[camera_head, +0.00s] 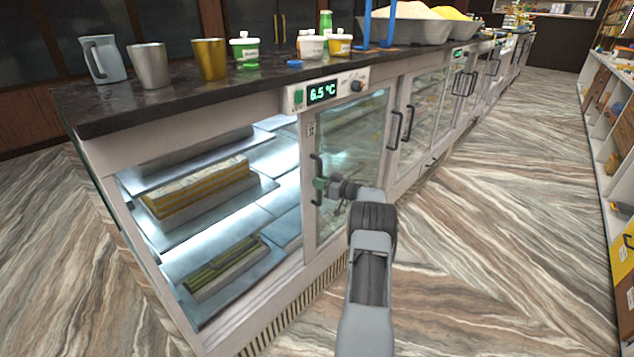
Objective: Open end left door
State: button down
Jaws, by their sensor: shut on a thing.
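The end left bay of the white chilled counter shows lit shelves (215,205) holding trays of sweets. I cannot tell whether clear glass covers this bay. A white-framed glass door panel (352,135) stands just right of it, with a dark upright handle (316,163) near its left edge. My gripper (322,187) is at this handle, at about its middle height, and is shut on it. The fingertips are small and partly merge with the handle. My arm reaches up from the bottom of the view.
The dark countertop (190,88) carries steel cups, a brass cup (209,59), tubs and large bowls (408,27). A temperature display (322,92) sits under its edge. More doors with handles (393,130) run right. White shelving (612,115) stands at far right. The striped floor (500,200) between is clear.

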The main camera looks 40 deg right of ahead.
jog(key=shift+w+r, duration=0.15)
jog(key=shift+r, duration=0.05)
jog(key=c, duration=1.5)
grip_release()
jog(key=shift+o, duration=1.4)
jog(key=shift+w+a+f, duration=0.1)
jog(key=shift+o, duration=0.7)
jog(key=shift+d, duration=0.2)
jog(key=shift+s, duration=0.25)
jog(key=shift+s+d, duration=0.15)
jog(key=shift+s, duration=0.05)
jog(key=v, duration=1.3)
jog(key=shift+p, duration=0.3)
